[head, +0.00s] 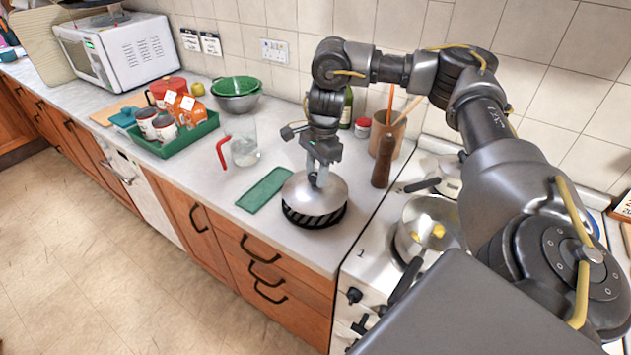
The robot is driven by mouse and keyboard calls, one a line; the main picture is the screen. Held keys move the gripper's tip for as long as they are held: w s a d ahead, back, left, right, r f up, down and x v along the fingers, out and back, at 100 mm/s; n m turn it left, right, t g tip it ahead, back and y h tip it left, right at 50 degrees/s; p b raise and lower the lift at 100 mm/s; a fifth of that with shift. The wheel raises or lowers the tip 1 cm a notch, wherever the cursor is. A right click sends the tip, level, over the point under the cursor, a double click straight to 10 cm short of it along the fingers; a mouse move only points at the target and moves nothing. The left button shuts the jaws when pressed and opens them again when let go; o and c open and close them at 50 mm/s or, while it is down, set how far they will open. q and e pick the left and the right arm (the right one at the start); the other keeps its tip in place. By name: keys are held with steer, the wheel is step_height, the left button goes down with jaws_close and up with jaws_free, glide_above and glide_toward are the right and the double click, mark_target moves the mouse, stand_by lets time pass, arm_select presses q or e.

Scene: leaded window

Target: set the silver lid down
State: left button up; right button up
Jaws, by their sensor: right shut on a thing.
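The silver lid (314,192) is a round, shiny dome in the middle of the head view, over the counter. My right gripper (318,178) comes down from above and is shut on the lid's top. A round black thing with pale diagonal stripes (315,219) lies directly beneath the lid, mostly covered by it. I cannot tell whether the lid touches it. The lid looks about level. A steel pan (428,222) with yellow pieces in it stands open on the white stove to the right. My left gripper is not in view.
A green mat (265,189) lies left of the lid, with a clear jug with a red handle (243,146) behind it. A wooden pot of utensils (387,135) and a brown mill (383,161) stand behind right. A green tray (180,140) is further left.

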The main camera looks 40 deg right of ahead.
mark_target(316, 174)
steer(key=shift+w+d+f+p, duration=0.15)
steer(key=shift+f+p, duration=0.15)
steer(key=shift+f, duration=0.55)
steer(key=shift+w+a+f+p, duration=0.1)
steer(key=shift+f+p, duration=0.15)
steer(key=shift+f, duration=0.7)
steer(key=shift+f, duration=0.1)
steer(key=shift+f, duration=0.15)
steer(key=o, duration=1.1)
steer(key=r, duration=0.4)
steer(key=d+r, duration=0.1)
steer(key=r, duration=0.7)
steer(key=shift+s+d+r, duration=0.1)
steer(key=shift+d+r, duration=0.1)
steer(key=shift+d, duration=0.2)
